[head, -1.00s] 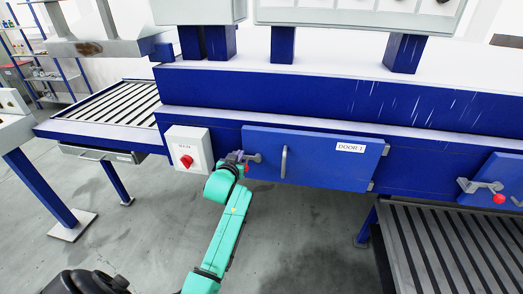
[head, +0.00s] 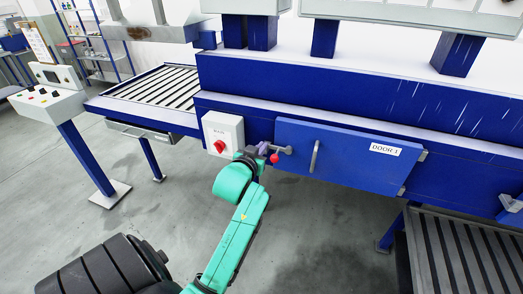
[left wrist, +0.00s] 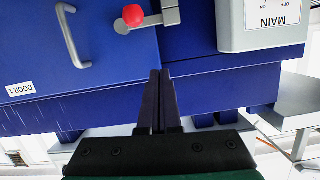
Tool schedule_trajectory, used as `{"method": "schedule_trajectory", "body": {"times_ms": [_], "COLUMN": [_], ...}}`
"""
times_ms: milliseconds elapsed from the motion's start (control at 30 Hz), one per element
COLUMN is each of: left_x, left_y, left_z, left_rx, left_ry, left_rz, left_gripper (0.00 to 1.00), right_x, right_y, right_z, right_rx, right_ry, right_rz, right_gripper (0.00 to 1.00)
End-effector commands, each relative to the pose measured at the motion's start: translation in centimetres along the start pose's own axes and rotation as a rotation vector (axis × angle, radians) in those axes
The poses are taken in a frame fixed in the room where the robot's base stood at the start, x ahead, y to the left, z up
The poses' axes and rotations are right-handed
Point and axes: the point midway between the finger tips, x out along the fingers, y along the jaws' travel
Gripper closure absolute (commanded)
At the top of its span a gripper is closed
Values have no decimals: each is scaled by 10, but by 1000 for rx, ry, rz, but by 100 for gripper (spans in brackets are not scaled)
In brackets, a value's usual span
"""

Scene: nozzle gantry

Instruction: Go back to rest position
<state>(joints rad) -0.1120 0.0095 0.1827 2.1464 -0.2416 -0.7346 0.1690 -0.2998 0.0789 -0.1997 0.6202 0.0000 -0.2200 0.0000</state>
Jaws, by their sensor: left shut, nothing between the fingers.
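My left gripper (head: 252,157) is shut and empty in front of the blue gantry (head: 300,97), between the MAIN switch box and the latch of DOOR 1. In the left wrist view its two dark fingers (left wrist: 158,80) lie together, with nothing between them, and the picture is upside down. My left arm is green and reaches up from the bottom of the head view. My right gripper is not in view.
The blue DOOR 1 (head: 345,155) looks closed, with a grey handle (head: 314,157) and a red-knobbed latch (head: 275,155). The grey MAIN box (head: 223,134) has a red switch. Roller conveyors (head: 160,86) (head: 465,255) stand at left and lower right. A control panel (head: 48,101) stands at far left.

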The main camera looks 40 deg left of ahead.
Motion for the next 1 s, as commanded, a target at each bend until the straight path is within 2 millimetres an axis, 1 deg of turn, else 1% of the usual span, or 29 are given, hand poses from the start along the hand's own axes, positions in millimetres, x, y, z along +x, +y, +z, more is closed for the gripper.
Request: {"method": "schedule_trajectory", "body": {"times_ms": [533,567,633,667,767,800,867,900,967,1000], "left_x": [-1,0,6,10,26,31,34,32,25,16], "left_y": [0,1,7,12,34,45,60,70,81,86], "left_z": [0,2,18,31,97,132,187,224,280,317], "left_rx": [1,2,10,17,55,72,100,120,147,164], "left_ry": [-1,-5,-32,-53,-159,-213,-297,-354,-436,-493], "left_rz": [1,2,16,27,80,106,147,175,212,236], "left_gripper": [100,100,100,100,100,100,100,100,100,100], "right_x": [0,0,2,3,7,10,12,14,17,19], "right_y": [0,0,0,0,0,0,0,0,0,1], "right_z": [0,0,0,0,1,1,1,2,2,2], "right_rx": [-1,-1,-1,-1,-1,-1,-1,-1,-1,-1], "right_ry": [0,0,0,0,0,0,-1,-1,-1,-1], "right_rz": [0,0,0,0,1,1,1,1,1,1], "right_gripper": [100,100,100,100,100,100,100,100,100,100]}}
